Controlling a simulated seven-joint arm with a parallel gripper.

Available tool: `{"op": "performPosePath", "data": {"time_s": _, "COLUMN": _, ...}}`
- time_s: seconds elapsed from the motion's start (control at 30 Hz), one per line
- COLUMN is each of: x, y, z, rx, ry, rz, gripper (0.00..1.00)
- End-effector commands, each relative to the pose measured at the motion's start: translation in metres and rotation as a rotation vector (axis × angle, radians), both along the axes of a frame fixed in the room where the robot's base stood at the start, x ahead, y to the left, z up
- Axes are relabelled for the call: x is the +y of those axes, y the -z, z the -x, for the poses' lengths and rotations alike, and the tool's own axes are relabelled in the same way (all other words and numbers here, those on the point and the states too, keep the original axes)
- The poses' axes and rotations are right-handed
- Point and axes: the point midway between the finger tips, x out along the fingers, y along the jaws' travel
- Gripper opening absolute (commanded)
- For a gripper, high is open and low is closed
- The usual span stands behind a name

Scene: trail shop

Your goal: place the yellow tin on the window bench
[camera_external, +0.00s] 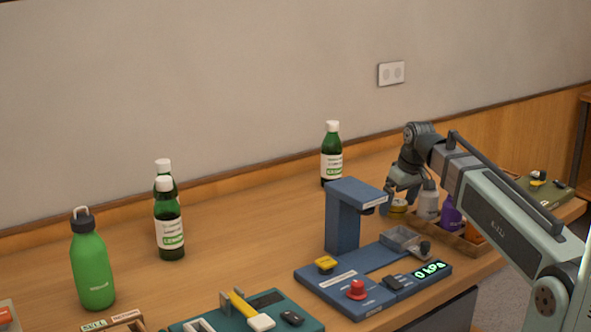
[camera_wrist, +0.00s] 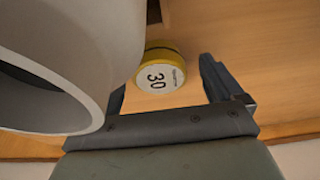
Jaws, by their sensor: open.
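The yellow tin (camera_external: 398,206) is a short round tin on the wooden bench top (camera_external: 240,215), at the left end of the wooden tray. In the wrist view the tin (camera_wrist: 160,72) has a pale top marked "30" and a yellow rim. My gripper (camera_external: 399,193) points down just above the tin. In the wrist view my gripper (camera_wrist: 164,80) is open, with the tin between and slightly beyond its fingers. The left finger is partly hidden by a large grey rounded shape (camera_wrist: 75,50). No finger visibly presses on the tin. I cannot tell which surface is named the window bench.
A grey-white bottle (camera_external: 428,201) and a purple bottle (camera_external: 450,216) stand close right in the wooden tray (camera_external: 462,246). A blue press-like device (camera_external: 343,215) stands just left. A green bottle (camera_external: 331,157) is behind. A green board (camera_external: 545,193) lies far right. The bench's middle is clear.

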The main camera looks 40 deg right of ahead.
Motion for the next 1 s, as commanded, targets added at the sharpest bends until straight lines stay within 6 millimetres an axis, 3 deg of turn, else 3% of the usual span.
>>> {"op": "performPosePath", "data": {"time_s": 0.23, "x": 0.0000, "y": 0.0008, "z": -0.0002, "rx": 0.000, "ry": 0.000, "rz": 0.000, "gripper": 0.92}}
{"op": "performPosePath", "data": {"time_s": 0.87, "x": 0.0000, "y": 0.0006, "z": -0.0002, "rx": 0.000, "ry": 0.000, "rz": 0.000, "gripper": 0.31}}
{"op": "performPosePath", "data": {"time_s": 1.0, "x": 0.0000, "y": 0.0005, "z": -0.0001, "rx": 0.000, "ry": 0.000, "rz": 0.000, "gripper": 0.30}}
